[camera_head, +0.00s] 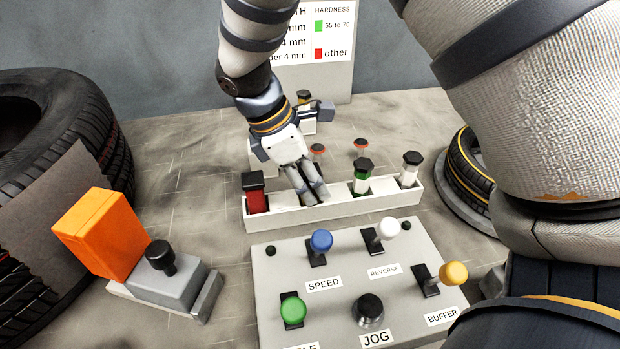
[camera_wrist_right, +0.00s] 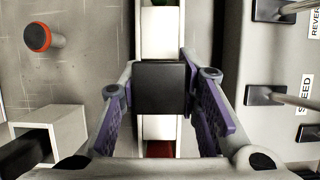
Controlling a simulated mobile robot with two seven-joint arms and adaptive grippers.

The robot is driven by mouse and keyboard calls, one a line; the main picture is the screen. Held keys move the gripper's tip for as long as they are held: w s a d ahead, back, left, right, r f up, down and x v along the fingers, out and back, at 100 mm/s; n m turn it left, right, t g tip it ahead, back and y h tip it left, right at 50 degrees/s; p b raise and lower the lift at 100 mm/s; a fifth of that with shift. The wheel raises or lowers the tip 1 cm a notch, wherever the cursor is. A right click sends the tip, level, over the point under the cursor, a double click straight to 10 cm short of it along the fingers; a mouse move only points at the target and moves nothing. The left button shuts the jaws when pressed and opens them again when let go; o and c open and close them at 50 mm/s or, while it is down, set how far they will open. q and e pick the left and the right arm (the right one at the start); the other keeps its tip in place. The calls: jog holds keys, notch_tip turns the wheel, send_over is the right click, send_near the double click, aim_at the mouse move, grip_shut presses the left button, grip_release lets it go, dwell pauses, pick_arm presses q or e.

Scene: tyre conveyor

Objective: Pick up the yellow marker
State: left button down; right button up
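The right gripper (camera_head: 312,196) points down into the white marker tray (camera_head: 345,208), between a red marker (camera_head: 255,196) and a green marker (camera_head: 361,178). In the right wrist view, a square black cap (camera_wrist_right: 161,88) sits between the purple fingers, and both fingertips meet its sides. The body under this cap is hidden, so its colour does not show. No yellow marker body shows in either view. A white marker (camera_head: 409,170) stands at the tray's right end. The left gripper is not in view.
A control panel (camera_head: 335,285) with blue, white, green and yellow-knobbed levers lies in front of the tray. An orange block on a grey device (camera_head: 105,235) and large tyres (camera_head: 60,110) stand left. Another tyre (camera_head: 468,168) is at right. Red-ringed buttons (camera_head: 361,145) are behind the tray.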

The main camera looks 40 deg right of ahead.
grip_shut()
jog(key=shift+w+r, duration=0.1)
jog(key=shift+r, duration=0.15)
notch_tip(320, 180, up, 3)
jog(key=shift+f, duration=0.1)
jog(key=s+a+r, duration=0.4)
jog(key=a+r, duration=0.6)
jog(key=a, duration=0.3)
jog(key=shift+a+p, duration=0.3)
jog(key=shift+p, duration=0.1)
